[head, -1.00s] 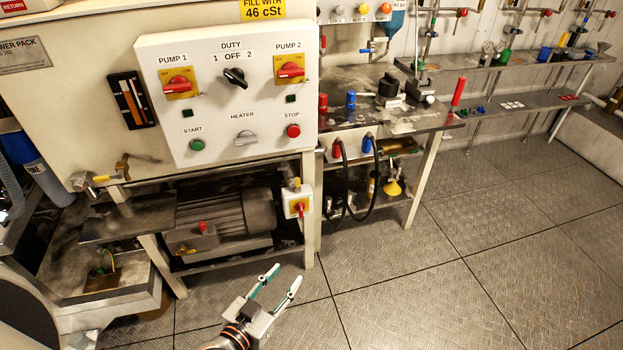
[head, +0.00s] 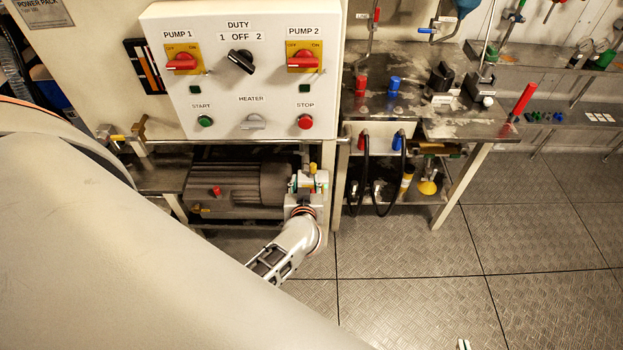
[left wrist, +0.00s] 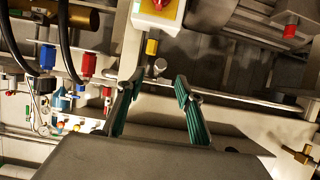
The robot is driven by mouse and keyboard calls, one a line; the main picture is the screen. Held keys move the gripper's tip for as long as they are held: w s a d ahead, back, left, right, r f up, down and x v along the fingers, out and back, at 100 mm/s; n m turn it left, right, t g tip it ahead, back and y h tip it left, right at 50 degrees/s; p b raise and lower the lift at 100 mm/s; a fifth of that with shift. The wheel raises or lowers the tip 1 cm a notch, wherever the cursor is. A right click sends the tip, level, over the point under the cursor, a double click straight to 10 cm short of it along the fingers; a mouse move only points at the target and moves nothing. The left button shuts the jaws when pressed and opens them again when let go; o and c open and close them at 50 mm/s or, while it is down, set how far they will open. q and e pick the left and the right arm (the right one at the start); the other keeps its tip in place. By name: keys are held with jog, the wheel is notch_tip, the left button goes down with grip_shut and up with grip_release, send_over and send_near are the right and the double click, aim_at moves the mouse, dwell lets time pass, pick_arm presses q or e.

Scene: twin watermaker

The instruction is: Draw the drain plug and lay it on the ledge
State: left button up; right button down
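My left gripper (head: 308,180) reaches the front of the pump motor, beside the right leg of the power pack. In the left wrist view its two green-padded fingers (left wrist: 158,82) stand apart with nothing seen between them. I cannot tell for sure which fitting is the drain plug. A brass tap (head: 138,128) is on the tank's lower left, above a grey metal ledge (head: 155,180). A small pale tip (head: 463,343) at the bottom edge may be my right gripper.
The control panel (head: 240,70) overhangs the pump motor (head: 236,190). Black hoses (head: 366,185) hang from the workbench (head: 440,118) to the right. My large left arm link covers the lower left. The floor (head: 410,265) to the right is clear.

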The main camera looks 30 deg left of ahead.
aim_at(305, 171)
pick_arm(q)
jog(key=b+x, duration=0.1)
jog(key=x, duration=0.4)
jog(key=shift+w+a+f, duration=0.2)
jog(key=shift+w, duration=0.1)
jog(key=shift+w+a+f+b, duration=0.15)
jog(key=shift+w+a+b, duration=0.15)
jog(key=shift+w, duration=0.2)
pick_arm(e)
jog(key=shift+a+f, duration=0.4)
jog(key=shift+f, duration=0.1)
